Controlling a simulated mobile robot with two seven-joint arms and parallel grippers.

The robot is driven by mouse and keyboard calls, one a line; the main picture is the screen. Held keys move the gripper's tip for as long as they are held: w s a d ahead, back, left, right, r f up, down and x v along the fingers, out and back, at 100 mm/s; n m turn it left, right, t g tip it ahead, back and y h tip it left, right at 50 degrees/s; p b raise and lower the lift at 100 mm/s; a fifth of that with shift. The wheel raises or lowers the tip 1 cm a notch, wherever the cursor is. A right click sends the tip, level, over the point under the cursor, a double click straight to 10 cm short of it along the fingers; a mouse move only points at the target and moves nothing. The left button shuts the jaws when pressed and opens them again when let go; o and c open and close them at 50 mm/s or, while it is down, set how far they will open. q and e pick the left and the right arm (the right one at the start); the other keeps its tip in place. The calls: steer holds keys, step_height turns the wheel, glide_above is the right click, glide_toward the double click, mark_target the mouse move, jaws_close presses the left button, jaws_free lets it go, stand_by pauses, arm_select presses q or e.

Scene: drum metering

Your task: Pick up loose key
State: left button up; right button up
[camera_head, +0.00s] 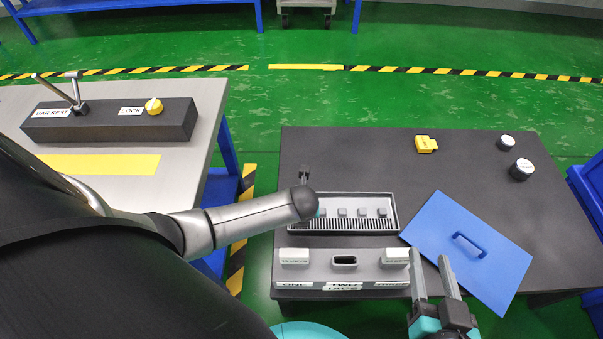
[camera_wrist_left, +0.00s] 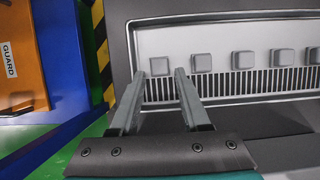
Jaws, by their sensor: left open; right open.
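Several small grey square key-like blocks stand in a row in a slotted tray (camera_head: 392,227); which one is the loose key I cannot tell. The leftmost block (camera_wrist_left: 160,66) shows in the left wrist view between the fingertips of my left gripper (camera_wrist_left: 160,74), which is open; contact cannot be told. In the head view my left arm hides that gripper's fingers and the tray's left end. My right gripper (camera_head: 431,264) is open and empty, at the right end of a grey holder (camera_head: 313,272) with white blocks at both ends and a dark opening in the middle.
A blue plate with a handle (camera_head: 485,262) lies right of the tray. A yellow block (camera_head: 426,144) and two white-topped round pieces (camera_head: 521,169) (camera_head: 506,142) sit farther back on the dark table (camera_head: 350,155). A pale table (camera_head: 204,100) with a lever box (camera_head: 100,127) stands at left.

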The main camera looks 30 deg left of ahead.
arm_select(q)
steer(key=shift+w+f, duration=0.1)
steer(key=shift+f, duration=0.1)
steer(key=shift+c, duration=0.3)
jaws_close()
